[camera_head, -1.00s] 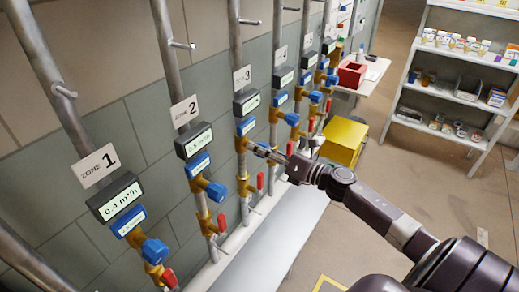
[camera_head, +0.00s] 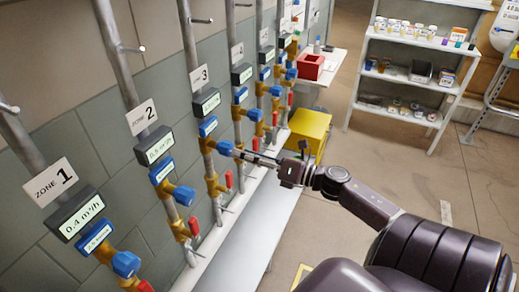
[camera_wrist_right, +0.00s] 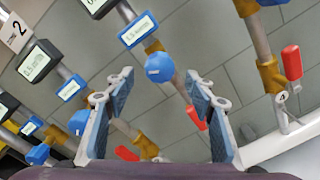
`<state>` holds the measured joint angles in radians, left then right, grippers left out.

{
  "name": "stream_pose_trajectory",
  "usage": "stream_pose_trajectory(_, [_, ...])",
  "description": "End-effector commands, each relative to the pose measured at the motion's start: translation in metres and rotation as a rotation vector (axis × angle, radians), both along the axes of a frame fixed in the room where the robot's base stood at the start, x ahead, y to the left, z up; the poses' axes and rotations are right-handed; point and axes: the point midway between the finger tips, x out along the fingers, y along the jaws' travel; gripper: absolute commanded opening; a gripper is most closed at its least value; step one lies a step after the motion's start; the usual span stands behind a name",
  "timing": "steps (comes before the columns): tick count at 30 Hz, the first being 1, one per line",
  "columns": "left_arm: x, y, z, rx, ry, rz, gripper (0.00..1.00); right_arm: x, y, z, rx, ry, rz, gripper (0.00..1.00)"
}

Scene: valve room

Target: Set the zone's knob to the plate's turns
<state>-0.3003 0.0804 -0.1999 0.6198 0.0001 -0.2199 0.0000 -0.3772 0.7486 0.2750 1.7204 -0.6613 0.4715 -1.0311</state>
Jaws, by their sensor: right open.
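A row of zone valves hangs on the wall pipes in the head view, each with a blue knob, a blue plate and a dark flow display. My right gripper (camera_head: 258,158) is open, its fingers pointing at the blue knob of zone 3 (camera_head: 226,148). In the right wrist view a blue knob (camera_wrist_right: 158,67) lies ahead between the open fingers (camera_wrist_right: 158,92), with a blue plate (camera_wrist_right: 138,30) above it. The plate's text is too small to read surely. I cannot tell whether the fingers touch the knob. The left gripper is out of view.
The zone 2 knob (camera_head: 183,195) and zone 1 knob (camera_head: 126,264) stand to the left. Red lever handles (camera_head: 229,179) hang below the knobs. A yellow box (camera_head: 309,133) stands on the floor beyond my gripper. Shelves (camera_head: 398,83) stand at the back, with open floor in front.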

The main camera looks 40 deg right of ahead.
Motion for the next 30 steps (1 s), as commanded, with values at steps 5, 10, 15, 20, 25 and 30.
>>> stream_pose_trajectory(5, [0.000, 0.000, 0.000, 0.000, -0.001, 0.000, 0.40, -0.027, -0.010, -0.001, 0.002, 0.001, -0.001, 0.50])
stream_pose_trajectory(10, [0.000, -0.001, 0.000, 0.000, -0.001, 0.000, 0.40, -0.039, -0.016, 0.000, 0.001, 0.000, -0.001, 0.50])
stream_pose_trajectory(15, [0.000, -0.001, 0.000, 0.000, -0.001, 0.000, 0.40, -0.042, -0.017, 0.001, 0.001, 0.000, -0.001, 0.50])
stream_pose_trajectory(20, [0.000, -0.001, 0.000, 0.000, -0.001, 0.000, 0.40, -0.042, -0.017, 0.001, 0.001, -0.001, 0.000, 0.50])
stream_pose_trajectory(25, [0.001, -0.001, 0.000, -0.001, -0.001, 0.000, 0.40, -0.042, -0.016, 0.001, 0.001, 0.000, -0.001, 0.50])
stream_pose_trajectory(30, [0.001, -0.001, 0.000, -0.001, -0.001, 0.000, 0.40, -0.042, -0.018, -0.002, 0.009, 0.004, -0.006, 0.50])
